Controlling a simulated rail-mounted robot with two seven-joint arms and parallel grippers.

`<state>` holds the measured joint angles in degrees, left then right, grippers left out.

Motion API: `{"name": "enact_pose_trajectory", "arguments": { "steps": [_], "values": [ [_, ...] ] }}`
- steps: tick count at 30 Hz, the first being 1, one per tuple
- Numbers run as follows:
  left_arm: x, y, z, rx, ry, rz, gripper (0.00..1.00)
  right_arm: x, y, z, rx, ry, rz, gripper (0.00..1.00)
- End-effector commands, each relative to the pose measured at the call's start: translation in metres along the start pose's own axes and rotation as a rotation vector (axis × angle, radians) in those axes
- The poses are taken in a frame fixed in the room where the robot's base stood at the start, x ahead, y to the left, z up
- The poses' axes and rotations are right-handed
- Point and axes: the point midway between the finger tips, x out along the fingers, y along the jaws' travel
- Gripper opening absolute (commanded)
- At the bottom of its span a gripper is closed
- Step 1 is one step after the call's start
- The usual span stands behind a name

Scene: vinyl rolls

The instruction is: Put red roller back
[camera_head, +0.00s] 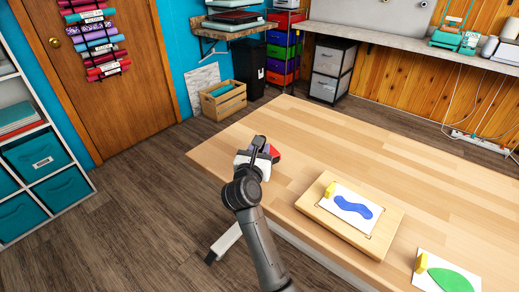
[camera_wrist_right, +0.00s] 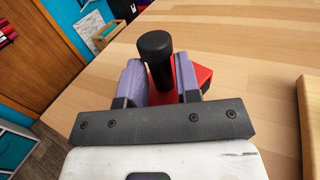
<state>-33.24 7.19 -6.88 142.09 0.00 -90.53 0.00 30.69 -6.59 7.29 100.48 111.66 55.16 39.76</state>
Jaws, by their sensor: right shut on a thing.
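The red roller (camera_head: 275,154) is at the table's near left corner, mostly hidden behind my right gripper (camera_head: 262,150) in the head view. In the right wrist view, its red body (camera_wrist_right: 203,76) shows behind the jaws, and a thick black handle (camera_wrist_right: 155,48) rises between them. The purple-padded jaws of my right gripper (camera_wrist_right: 160,82) are shut on the black handle. The red body is low over the tabletop; I cannot tell whether it touches it. My left gripper is not in view.
On the wooden table (camera_head: 400,130), a wooden board (camera_head: 312,206) holds a blue-shape card (camera_head: 352,208) and a yellow piece. A green-shape card (camera_head: 450,278) lies at the right. A rack of vinyl rolls (camera_head: 95,40) hangs on the door. The table's middle and far side are clear.

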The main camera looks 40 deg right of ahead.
Motion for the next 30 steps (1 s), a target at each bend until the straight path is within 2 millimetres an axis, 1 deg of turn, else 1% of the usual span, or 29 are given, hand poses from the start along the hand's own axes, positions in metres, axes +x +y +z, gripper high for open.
{"name": "enact_pose_trajectory", "arguments": {
  "steps": [14, 25, 30],
  "values": [
    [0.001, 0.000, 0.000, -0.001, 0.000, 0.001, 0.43, 0.000, 0.000, 0.000, 0.001, -0.001, 0.000, 0.00],
    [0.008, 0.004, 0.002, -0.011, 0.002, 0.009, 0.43, 0.000, 0.000, -0.013, 0.000, 0.000, 0.000, 0.00],
    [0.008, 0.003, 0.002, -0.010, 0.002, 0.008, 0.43, 0.000, 0.000, -0.014, 0.000, -0.001, 0.000, 0.00]
  ]
}}
